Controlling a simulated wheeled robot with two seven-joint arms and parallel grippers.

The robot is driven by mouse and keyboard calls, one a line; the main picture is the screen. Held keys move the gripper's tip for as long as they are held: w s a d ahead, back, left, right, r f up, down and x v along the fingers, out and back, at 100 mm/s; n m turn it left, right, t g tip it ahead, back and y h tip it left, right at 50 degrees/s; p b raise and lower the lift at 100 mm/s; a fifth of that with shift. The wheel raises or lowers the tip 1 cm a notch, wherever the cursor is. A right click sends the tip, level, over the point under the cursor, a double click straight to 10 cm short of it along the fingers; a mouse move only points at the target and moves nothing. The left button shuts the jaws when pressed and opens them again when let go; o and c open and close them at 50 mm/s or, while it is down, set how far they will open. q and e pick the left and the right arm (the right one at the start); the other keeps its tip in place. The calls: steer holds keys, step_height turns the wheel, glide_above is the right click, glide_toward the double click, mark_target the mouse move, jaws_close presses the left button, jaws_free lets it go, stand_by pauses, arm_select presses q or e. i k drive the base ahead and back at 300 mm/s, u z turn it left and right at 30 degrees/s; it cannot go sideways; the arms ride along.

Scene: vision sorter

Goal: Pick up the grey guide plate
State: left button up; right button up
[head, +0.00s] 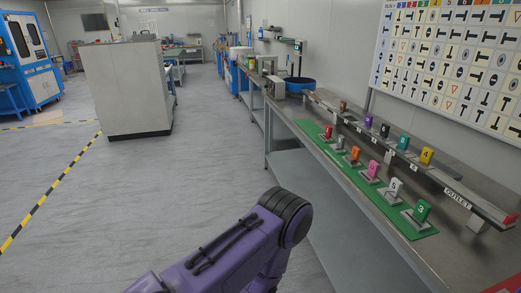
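A green mat (378,201) lies along the front of the steel bench at the right. Several small metal pieces with upright coloured number tags stand on it in a row. One tag, pale grey or white (396,187), stands between the pink tag (373,169) and the green tag (421,209). It is the likeliest match for the grey guide plate, but I cannot be sure. No gripper is touching it. A purple arm link of mine crosses the bottom middle. Neither gripper is in view.
Behind the mat runs a long rail marked OUTLET (457,197) with more tagged pieces, including a yellow one (427,156). A blue round bin (300,84) stands farther along the bench (300,121). A grey cabinet (127,90) stands at left. The floor between is clear.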

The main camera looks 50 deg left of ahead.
mark_target(338, 148)
steer(key=u, duration=0.45)
steer(key=k, duration=0.65)
steer(key=u, duration=1.2)
steer(key=i, duration=0.8)
steer(key=z, duration=0.65)
steer(key=i, duration=0.5)
steer(key=z, duration=0.5)
